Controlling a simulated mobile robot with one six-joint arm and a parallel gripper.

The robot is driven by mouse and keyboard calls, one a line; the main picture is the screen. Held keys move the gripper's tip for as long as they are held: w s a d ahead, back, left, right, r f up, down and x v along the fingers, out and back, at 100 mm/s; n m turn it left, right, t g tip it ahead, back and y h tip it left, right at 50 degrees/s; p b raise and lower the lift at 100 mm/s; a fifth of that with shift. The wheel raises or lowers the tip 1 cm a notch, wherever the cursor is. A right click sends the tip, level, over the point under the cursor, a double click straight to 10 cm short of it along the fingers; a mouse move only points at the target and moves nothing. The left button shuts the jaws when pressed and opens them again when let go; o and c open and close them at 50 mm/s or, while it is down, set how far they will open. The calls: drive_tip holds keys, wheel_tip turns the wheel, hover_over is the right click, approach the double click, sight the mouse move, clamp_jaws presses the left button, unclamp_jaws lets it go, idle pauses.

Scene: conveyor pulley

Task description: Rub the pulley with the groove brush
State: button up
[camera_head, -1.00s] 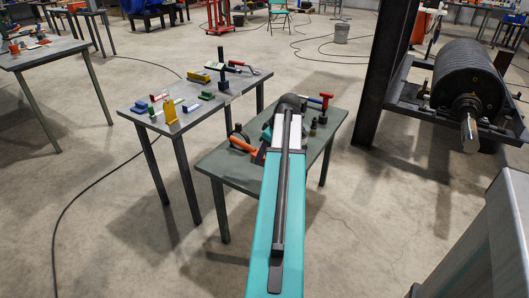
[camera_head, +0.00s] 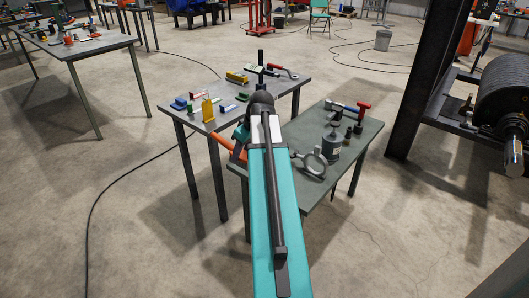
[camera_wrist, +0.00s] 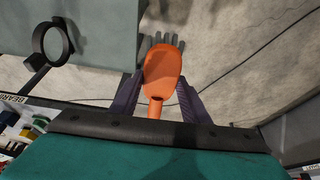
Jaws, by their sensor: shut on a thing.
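The groove brush (camera_wrist: 162,70) has an orange handle and grey bristles that point to the top of the wrist view. My gripper (camera_wrist: 160,88) is shut on its handle, with one dark finger on each side. In the head view the orange brush (camera_head: 221,143) shows left of my arm, near the left end of the nearer grey table. My arm hides most of the gripper there. The pulley (camera_head: 503,92) is a black ribbed drum on a dark frame at the right edge, partly cut off. The brush is well apart from it.
The nearer table (camera_head: 352,152) holds a ring-shaped tool (camera_head: 315,163), a dark jar (camera_head: 331,145) and a red-handled tool (camera_head: 350,107). A second table (camera_head: 222,124) with several small items stands behind. A dark post (camera_head: 428,80) stands left of the pulley. Floor between is clear.

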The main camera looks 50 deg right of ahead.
drive_tip(key=w+a+r+p, duration=0.1)
drive_tip(key=w+a+r, duration=0.15)
drive_tip(key=a, duration=0.45)
drive_tip(key=w+a+r, duration=0.2)
drive_tip(key=w+a, duration=0.2)
drive_tip(key=a, duration=0.3)
drive_tip(key=w+a+r+p, duration=0.1)
drive_tip(key=w+a+r, duration=0.15)
drive_tip(key=a, duration=0.55)
drive_tip(key=w+a+r+p, duration=0.1)
drive_tip(key=a+r, duration=0.1)
drive_tip(key=a, duration=0.8)
drive_tip(key=w+a+r+p, duration=0.1)
drive_tip(key=a+r, duration=0.2)
drive_tip(key=a, duration=0.8)
drive_tip(key=shift+a, duration=0.2)
